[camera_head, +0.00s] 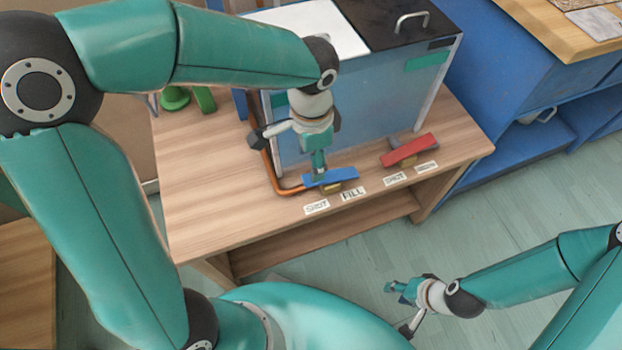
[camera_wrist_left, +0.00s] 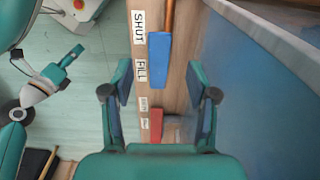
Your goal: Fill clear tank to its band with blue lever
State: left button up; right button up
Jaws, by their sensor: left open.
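The clear tank (camera_head: 350,115) stands on a wooden table, with green strips on its upper right and left sides. The blue lever (camera_head: 330,177) lies at the tank's front, behind the SHUT and FILL labels; it also shows in the left wrist view (camera_wrist_left: 159,60). My left gripper (camera_head: 319,168) points down right at the blue lever. In the left wrist view its open fingers (camera_wrist_left: 160,85) are apart, with the lever between and ahead of them. Contact cannot be told. My right gripper (camera_head: 398,288) hangs over the floor; its finger gap is unclear.
A red lever (camera_head: 409,150) with its own labels sits right of the blue one. A copper pipe (camera_head: 268,172) runs along the tank's left side. Green objects (camera_head: 175,98) stand at the table's back left. A blue cabinet (camera_head: 530,80) is at the right.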

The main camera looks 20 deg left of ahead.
aim_at(331, 176)
pick_arm(q)
notch_tip(331, 176, down, 8)
jog(key=shift+b, duration=0.95)
grip_shut()
